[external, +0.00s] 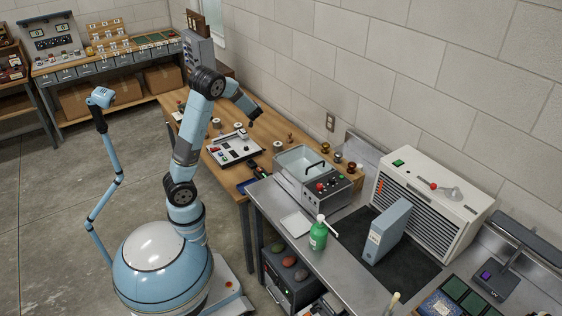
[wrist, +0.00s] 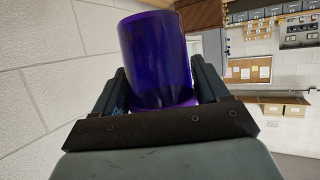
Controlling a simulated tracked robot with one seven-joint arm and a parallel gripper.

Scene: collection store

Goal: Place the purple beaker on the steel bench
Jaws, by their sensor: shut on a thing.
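The purple beaker (wrist: 155,60) fills the middle of the wrist view, between the two dark fingers of my gripper (wrist: 160,84). The gripper is shut on it. In the external view my gripper (external: 254,111) is raised over the wooden bench, near the wall; I cannot make out the beaker there. The steel bench (external: 266,203) stands to the right and nearer the camera, apart from the gripper.
The steel bench carries a water bath (external: 308,172), a green bottle (external: 319,235), a white tray (external: 296,224), a blue-grey box file (external: 387,231) and a large white unit (external: 430,197). The wooden bench (external: 200,122) holds a white device (external: 235,149) and small items.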

